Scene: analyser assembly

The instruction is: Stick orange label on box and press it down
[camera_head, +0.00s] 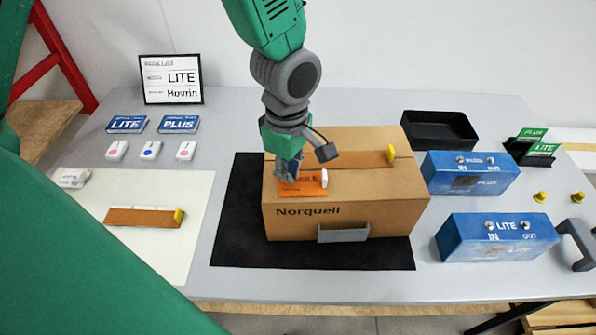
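The brown cardboard box (352,216) marked "Norquell" stands closed on a black mat (235,235). An orange label (308,184) with dark print lies at the front left of the box's top, with a small white piece (324,178) at its right end. My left gripper (288,178) points down at the label's left part and seems to touch it or hover just above it. It hides part of the label. Its fingers are seen edge-on, so their opening is unclear.
A brown strip with a yellow knob (391,155) lies on the box top; a similar strip (143,218) lies on the white sheet (75,205). Blue units (470,174) (497,238) and a black tray (440,131) stand right. A sign (171,79) stands at the back left.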

